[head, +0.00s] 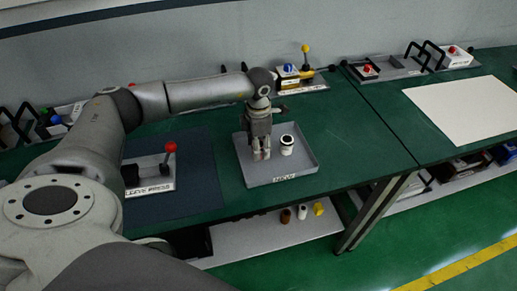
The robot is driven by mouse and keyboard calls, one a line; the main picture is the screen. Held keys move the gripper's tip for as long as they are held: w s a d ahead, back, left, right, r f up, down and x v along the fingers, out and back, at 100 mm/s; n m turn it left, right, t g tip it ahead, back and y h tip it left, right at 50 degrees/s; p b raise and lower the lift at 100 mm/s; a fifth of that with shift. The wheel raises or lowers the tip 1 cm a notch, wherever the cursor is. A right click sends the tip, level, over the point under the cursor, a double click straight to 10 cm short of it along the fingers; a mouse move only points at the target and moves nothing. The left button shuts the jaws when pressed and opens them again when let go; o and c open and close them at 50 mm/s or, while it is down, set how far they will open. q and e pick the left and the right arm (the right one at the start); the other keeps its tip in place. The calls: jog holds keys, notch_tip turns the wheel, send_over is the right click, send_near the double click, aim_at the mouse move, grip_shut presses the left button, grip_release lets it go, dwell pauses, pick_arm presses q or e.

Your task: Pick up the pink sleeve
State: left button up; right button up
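My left gripper (261,154) points down into the grey tray (292,178) on the green table. Its two fingertips are close together, low over the left part of the tray floor. A pale pinkish tone shows at the fingertips, but I cannot tell whether it is the pink sleeve or the finger pads. I cannot make out the pink sleeve clearly anywhere else. A white cylinder with a dark top (287,145) stands upright in the tray, just right of the gripper and apart from it. My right gripper is not in view.
A press with a red-knobbed lever (170,148) stands on a dark mat left of the tray. A fixture with a yellow-knobbed lever (306,49) is behind it. A white sheet (463,110) lies on the right table. Small brown, white and yellow items sit on the lower shelf (260,238).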

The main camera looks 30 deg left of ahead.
pick_arm(q)
jog(key=c, duration=0.7)
jog(key=shift+r, duration=0.15)
jog(key=shift+c, duration=0.2)
